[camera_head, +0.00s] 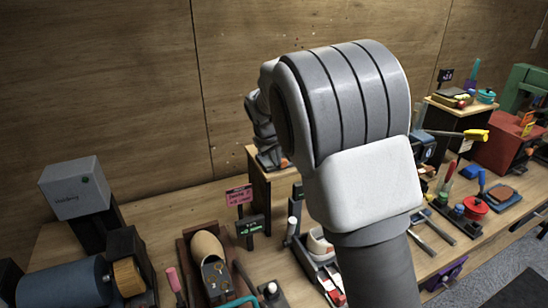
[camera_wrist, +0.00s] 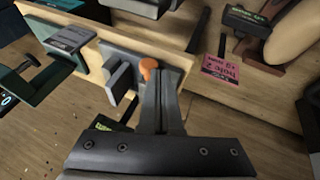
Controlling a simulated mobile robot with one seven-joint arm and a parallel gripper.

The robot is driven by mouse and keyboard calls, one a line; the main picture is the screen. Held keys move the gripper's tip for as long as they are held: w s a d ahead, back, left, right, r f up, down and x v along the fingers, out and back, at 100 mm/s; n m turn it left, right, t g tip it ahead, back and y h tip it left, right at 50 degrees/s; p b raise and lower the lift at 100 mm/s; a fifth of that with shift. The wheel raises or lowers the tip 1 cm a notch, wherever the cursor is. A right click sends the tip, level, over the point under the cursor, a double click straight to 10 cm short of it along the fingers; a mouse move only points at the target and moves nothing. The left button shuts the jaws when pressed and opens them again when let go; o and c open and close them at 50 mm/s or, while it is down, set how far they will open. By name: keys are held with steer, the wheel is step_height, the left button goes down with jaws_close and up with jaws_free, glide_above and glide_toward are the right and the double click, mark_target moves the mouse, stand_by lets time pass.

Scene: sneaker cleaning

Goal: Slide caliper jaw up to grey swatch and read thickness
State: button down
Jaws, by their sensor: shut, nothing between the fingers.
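In the wrist view my gripper (camera_wrist: 160,78) is shut, its dark fingers together and pointing at the wooden ledge. An orange knob (camera_wrist: 149,68) is right at the fingertips; I cannot tell whether they touch it. Just left of it stands a grey upright jaw-like plate (camera_wrist: 118,76). Further left, a grey flat piece with faint markings (camera_wrist: 70,38), possibly the swatch, sits at a dark frame (camera_wrist: 38,92). A gap separates it from the plate. A dark display (camera_wrist: 6,100) at the left edge is cut off; its reading is not legible. My arm hides most of this area in the head view.
A pink sign (camera_wrist: 221,72) and a tan shoe form (camera_wrist: 292,38) lie to the right in the wrist view. In the head view, a grey box-topped machine (camera_head: 75,190) stands left. Tools and a red pot (camera_head: 475,207) crowd the bench at right.

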steer(key=d, duration=0.1)
steer(key=w+d, duration=0.1)
steer(key=d, duration=0.1)
steer(key=shift+w+d, duration=0.25)
steer(key=shift+d, duration=0.1)
steer(key=shift+a+r, duration=0.1)
